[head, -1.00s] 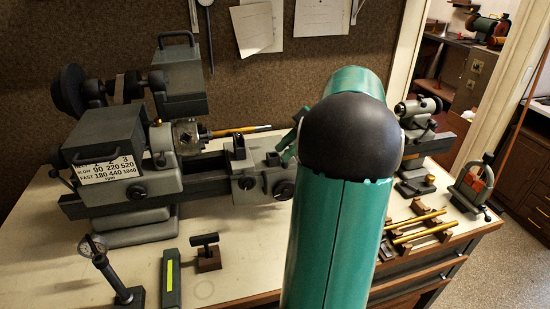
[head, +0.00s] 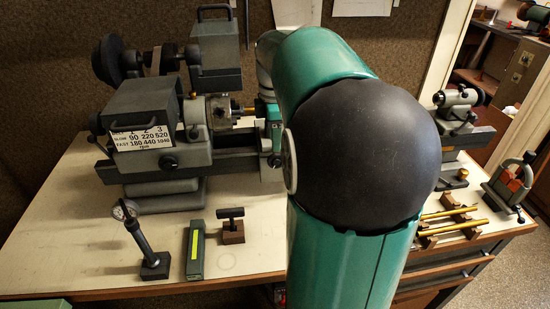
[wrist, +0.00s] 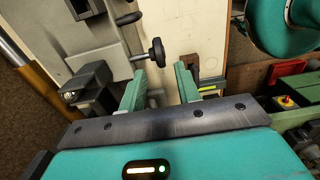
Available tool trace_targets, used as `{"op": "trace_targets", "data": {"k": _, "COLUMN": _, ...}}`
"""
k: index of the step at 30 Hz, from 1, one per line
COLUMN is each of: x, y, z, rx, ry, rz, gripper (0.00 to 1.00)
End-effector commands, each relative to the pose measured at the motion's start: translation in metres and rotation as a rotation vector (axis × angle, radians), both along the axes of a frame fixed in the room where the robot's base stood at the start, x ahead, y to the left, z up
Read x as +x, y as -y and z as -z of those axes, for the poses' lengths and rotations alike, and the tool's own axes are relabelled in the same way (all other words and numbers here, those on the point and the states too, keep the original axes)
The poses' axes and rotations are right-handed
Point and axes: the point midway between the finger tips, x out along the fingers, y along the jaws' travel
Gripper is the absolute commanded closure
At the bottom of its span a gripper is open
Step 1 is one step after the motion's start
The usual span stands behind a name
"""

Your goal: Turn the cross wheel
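In the wrist view a dark round wheel (wrist: 157,52), seen nearly edge-on, stands on a short shaft from the grey lathe carriage (wrist: 82,38); it looks like the cross wheel. My gripper (wrist: 160,71) is open, its two green fingers apart. The wheel lies just beyond the fingertips, in line with the gap, and I see no contact. Another dark knob (wrist: 128,19) is farther up on the carriage. In the head view my own arm hides the wheel and most of the carriage; the lathe headstock (head: 155,130) shows to the left.
On the bench (head: 85,250) stand a dial gauge (head: 140,238), a green box with a yellow strip (head: 195,250) and a T-handled tool on a block (head: 231,226). Brass rods on wooden supports (head: 450,220) and a small vise (head: 512,180) lie to the right of my arm.

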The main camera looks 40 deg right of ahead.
Motion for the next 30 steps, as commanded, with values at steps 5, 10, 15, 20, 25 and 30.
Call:
{"op": "trace_targets", "data": {"k": 5, "x": -0.001, "y": 0.000, "z": 0.037, "rx": 0.002, "ry": -0.003, "rz": 0.000, "gripper": 0.67}}
{"op": "trace_targets", "data": {"k": 10, "x": 0.000, "y": 0.000, "z": 0.061, "rx": 0.001, "ry": -0.002, "rz": -0.001, "gripper": 0.67}}
{"op": "trace_targets", "data": {"k": 15, "x": 0.000, "y": 0.000, "z": 0.072, "rx": 0.001, "ry": -0.001, "rz": -0.001, "gripper": 0.67}}
{"op": "trace_targets", "data": {"k": 20, "x": 0.000, "y": 0.000, "z": 0.073, "rx": 0.001, "ry": 0.001, "rz": -0.001, "gripper": 0.67}}
{"op": "trace_targets", "data": {"k": 25, "x": 0.000, "y": 0.000, "z": 0.073, "rx": 0.001, "ry": 0.000, "rz": -0.001, "gripper": 0.83}}
{"op": "trace_targets", "data": {"k": 30, "x": -0.001, "y": -0.001, "z": 0.073, "rx": 0.004, "ry": -0.004, "rz": -0.001, "gripper": 1.00}}
